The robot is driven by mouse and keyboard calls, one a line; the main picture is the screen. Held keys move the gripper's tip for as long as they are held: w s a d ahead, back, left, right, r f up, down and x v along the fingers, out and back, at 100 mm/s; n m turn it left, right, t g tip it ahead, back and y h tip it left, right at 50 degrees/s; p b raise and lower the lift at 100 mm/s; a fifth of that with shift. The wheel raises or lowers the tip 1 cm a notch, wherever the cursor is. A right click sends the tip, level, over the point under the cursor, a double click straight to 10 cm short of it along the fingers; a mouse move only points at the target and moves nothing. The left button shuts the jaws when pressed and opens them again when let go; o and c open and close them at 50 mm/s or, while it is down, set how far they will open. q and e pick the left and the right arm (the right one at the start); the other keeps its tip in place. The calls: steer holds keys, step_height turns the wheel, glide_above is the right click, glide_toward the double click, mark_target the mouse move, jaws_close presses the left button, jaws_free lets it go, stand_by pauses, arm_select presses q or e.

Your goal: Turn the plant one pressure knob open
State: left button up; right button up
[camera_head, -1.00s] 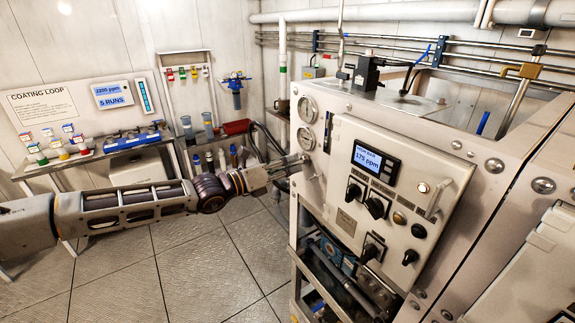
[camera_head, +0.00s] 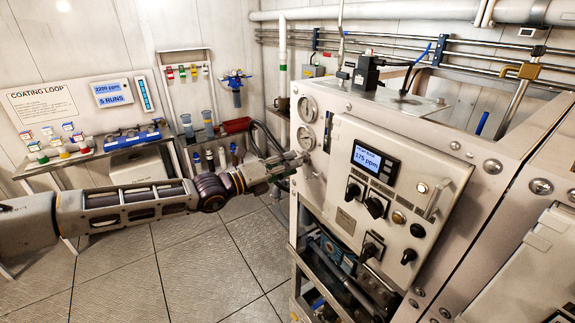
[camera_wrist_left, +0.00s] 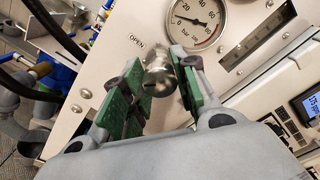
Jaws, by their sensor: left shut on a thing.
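The pressure knob (camera_wrist_left: 158,75) is a small metallic knob on the light panel, below a round gauge (camera_wrist_left: 197,22) in the left wrist view. My right gripper is not in view.
The machine panel carries a display (camera_head: 375,161) reading 175 ppm, several black knobs and a handle (camera_head: 438,198). The tiled floor (camera_head: 150,275) in front is clear.

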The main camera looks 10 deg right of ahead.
arm_select(q)
steer(key=shift+f, duration=0.15)
steer(key=o, duration=1)
steer(key=shift+o, duration=0.2)
steer(key=shift+a, duration=0.1)
steer(key=v, duration=1.1)
steer(key=shift+s+a, duration=0.2)
steer(key=shift+a, duration=0.15)
